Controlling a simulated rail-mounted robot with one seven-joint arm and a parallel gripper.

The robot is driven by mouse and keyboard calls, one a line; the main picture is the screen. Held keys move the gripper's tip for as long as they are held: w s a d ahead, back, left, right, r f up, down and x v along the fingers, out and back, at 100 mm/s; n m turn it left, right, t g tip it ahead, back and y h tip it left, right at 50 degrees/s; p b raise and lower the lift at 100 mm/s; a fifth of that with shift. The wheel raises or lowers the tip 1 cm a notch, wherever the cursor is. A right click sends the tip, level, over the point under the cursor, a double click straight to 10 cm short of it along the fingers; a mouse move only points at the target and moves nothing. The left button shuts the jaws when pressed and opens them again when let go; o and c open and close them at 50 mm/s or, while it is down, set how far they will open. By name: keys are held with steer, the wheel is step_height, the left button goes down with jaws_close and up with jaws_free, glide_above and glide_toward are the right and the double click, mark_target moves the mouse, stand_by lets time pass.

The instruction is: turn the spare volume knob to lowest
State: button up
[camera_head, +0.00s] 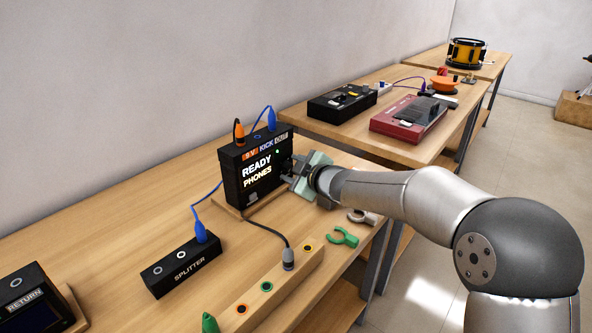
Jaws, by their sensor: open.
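A black box module (250,189) with a lit front reading "READY PHONES" stands upright on a wooden base on the near table. Labels "9V", "KICK" and "OUT" run along its upper edge. My gripper (291,172) is at the right side of this module, with its jaws open. A small dark part shows between the gripper and the module's right side, but it is too small to tell whether it is the knob or whether the fingers touch it. No knob marked as the spare volume is readable.
A black splitter box (181,268) and a wooden strip with sockets (262,290) lie in front. A green clip (342,237) and a grey clip (362,216) lie near the right table edge. Blue and dark cables run from the module. A red device (408,119) and a black device (342,100) sit behind.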

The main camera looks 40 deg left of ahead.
steer(key=p+v, duration=0.1)
steer(key=v, duration=1.6)
steer(key=shift+d+p, duration=0.2)
steer(key=shift+p, duration=0.15)
steer(key=w+d+r+m+t+h+p, duration=0.2)
steer(key=d+m+h+p, duration=0.3)
steer(key=d, duration=0.9)
steer(key=w+d+r+m+t+h+p, duration=0.1)
steer(key=d+m+t+h+p, duration=0.15)
steer(key=d+m+h, duration=0.85)
steer(key=s+d+m+g+y+p, duration=0.1)
steer(key=s+d+g+p, duration=0.1)
steer(key=s+d, duration=0.3)
steer(key=s+d+m+g+p, duration=0.1)
steer(key=s+d+p, duration=0.15)
steer(key=d, duration=0.55)
steer(key=s+d+m+g+p, duration=0.1)
steer(key=s+m+g, duration=0.1)
steer(key=s, duration=0.5)
steer(key=s+d+m+g+y+p, duration=0.1)
steer(key=s+g, duration=0.3)
steer(key=s, duration=0.4)
steer(key=shift+d+r+m+p, duration=0.2)
steer(key=shift+d+m+p, duration=0.25)
steer(key=shift+d+m, duration=0.3)
